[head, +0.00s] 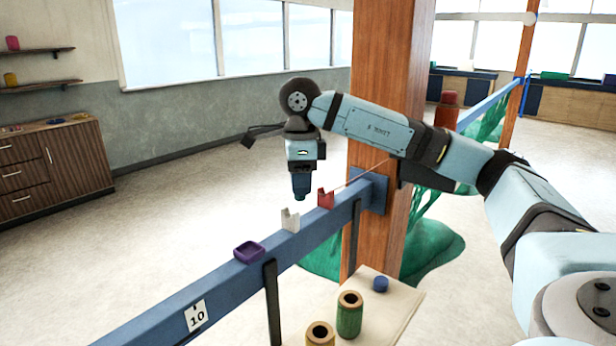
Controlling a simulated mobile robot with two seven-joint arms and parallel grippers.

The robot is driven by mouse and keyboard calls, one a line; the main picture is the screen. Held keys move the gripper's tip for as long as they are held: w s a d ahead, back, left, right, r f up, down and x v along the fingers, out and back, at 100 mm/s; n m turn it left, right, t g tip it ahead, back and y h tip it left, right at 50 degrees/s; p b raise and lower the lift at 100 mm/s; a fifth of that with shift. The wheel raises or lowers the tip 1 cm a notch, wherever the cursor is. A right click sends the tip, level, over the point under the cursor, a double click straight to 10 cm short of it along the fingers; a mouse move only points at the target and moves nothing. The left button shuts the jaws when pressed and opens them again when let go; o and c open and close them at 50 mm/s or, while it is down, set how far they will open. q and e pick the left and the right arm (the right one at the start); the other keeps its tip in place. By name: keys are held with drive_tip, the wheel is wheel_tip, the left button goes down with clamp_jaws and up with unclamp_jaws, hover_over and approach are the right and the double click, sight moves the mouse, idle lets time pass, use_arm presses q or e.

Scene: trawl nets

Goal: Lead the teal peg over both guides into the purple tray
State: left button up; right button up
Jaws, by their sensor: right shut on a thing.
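My right gripper (302,186) points down above and behind the blue rail, left of the red guide. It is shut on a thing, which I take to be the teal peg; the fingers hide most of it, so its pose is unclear. The red guide (326,200) and the white guide (290,222) are notched blocks on the rail. The purple tray (249,254) sits on the rail farther left and looks empty. My left gripper is not in view.
The blue rail (228,287) bears a tag reading 10 and meets the wooden post (388,90). Green netting (432,245) hangs behind the post.

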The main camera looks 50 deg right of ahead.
drive_tip(key=shift+s+a+p, duration=0.15)
drive_tip(key=shift+a+p, duration=0.15)
drive_tip(key=shift+a, duration=1.25)
drive_tip(key=shift+s+a+p, duration=0.1)
drive_tip(key=shift+a+p, duration=0.15)
drive_tip(key=shift+a, duration=1.3)
drive_tip(key=shift+s+a+r+p, duration=0.1)
drive_tip(key=shift+a+p, duration=0.25)
drive_tip(key=shift+a, duration=1)
drive_tip(key=shift+s+a+f+p, duration=0.15)
drive_tip(key=shift+a+p, duration=0.25)
drive_tip(key=shift+a, duration=0.9)
drive_tip(key=shift+s+a+r+p, duration=0.15)
drive_tip(key=shift+a+p, duration=0.2)
drive_tip(key=shift+a, duration=1)
drive_tip(key=shift+f+b, duration=0.9)
drive_tip(key=shift+f, duration=0.05)
wheel_tip(320, 180, down, 3)
drive_tip(key=b, duration=0.3)
drive_tip(key=shift+w, duration=0.1)
drive_tip(key=shift+d, duration=0.1)
